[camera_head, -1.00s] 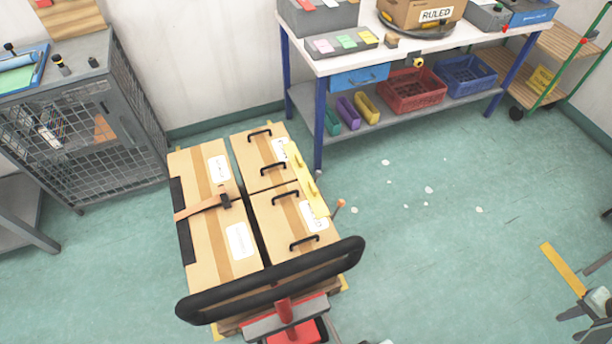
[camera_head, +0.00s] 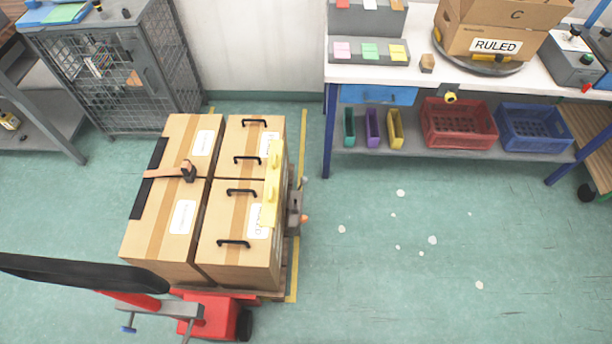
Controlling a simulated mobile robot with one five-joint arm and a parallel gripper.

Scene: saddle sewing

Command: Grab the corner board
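A long yellow piece with raised knobs (camera_head: 272,185) lies along the right top edge of the boxes; it looks like the corner board. It rests partly over the white labels of the two right-hand boxes (camera_head: 222,208). A flat black strip (camera_head: 149,180) lies along the left edge of the stack, with a brown strap (camera_head: 165,173) and a dark buckle by it. I cannot tell for sure whether this strip is also a corner board. My gripper is not in view.
The boxes stand on a pallet over a red pallet truck (camera_head: 222,315) with a black handle (camera_head: 80,272). A wire cage cabinet (camera_head: 135,90) is behind left. A workbench (camera_head: 440,78) with red and blue crates is behind right. The floor right of the stack is mostly clear, with white scraps.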

